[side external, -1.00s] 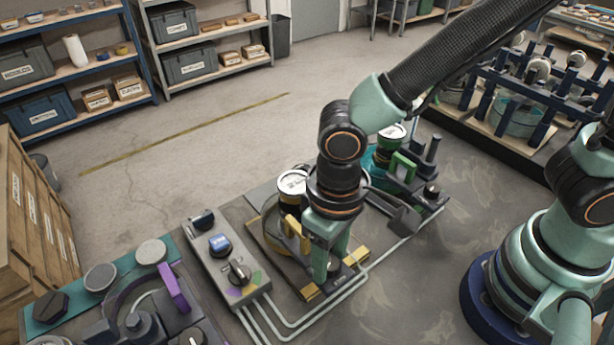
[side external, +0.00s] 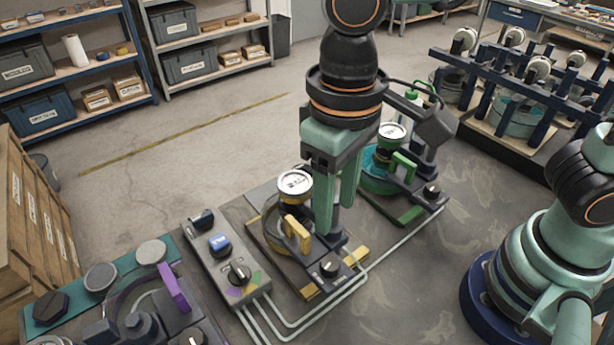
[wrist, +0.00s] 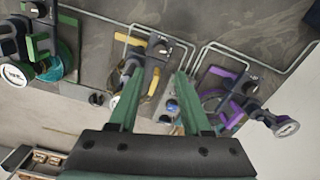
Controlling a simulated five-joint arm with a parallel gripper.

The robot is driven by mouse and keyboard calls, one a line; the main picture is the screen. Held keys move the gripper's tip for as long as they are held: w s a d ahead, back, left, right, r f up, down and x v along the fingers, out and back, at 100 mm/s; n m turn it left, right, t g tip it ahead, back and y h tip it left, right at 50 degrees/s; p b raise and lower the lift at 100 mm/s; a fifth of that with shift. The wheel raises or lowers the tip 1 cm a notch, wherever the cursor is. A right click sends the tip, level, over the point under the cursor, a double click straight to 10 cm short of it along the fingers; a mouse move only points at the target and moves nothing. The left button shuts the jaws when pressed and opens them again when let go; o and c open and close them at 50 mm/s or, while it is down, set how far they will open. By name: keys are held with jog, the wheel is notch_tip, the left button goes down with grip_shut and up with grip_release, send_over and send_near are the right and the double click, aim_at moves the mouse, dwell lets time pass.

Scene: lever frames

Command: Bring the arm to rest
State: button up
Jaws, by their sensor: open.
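My gripper (side external: 333,205) hangs pointing down above the back right of the yellow-handled lever station (side external: 297,232). Its two green fingers are apart with nothing between them. In the wrist view my gripper (wrist: 157,100) is also open and empty. The yellow station has a round white-faced gauge (side external: 295,184) and a black knob (side external: 331,266). Part of this station is hidden behind the fingers. The green-handled station (side external: 402,165) stands behind and to the right, partly covered by my wrist parts.
A grey control box (side external: 228,262) with a blue button and a knob stands left of the yellow station. A purple-handled station (side external: 172,288) is at front left. Pale pipes (side external: 330,312) run along the table. A rack of blue posts (side external: 510,75) stands at back right.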

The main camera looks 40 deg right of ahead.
jog(key=shift+r, duration=0.15)
jog(key=w+d+r+m+t, duration=0.1)
jog(key=w+d+t, duration=0.1)
jog(key=d, duration=0.9)
jog(key=w+d+r+m+t, duration=0.1)
jog(key=w+d, duration=0.4)
jog(key=d, duration=0.7)
jog(key=r+t, duration=0.1)
jog(key=t, duration=0.1)
jog(key=shift+d+m+t, duration=0.15)
jog(key=shift+m+t, duration=0.15)
jog(key=shift+m, duration=0.1)
jog(key=shift+r, duration=0.1)
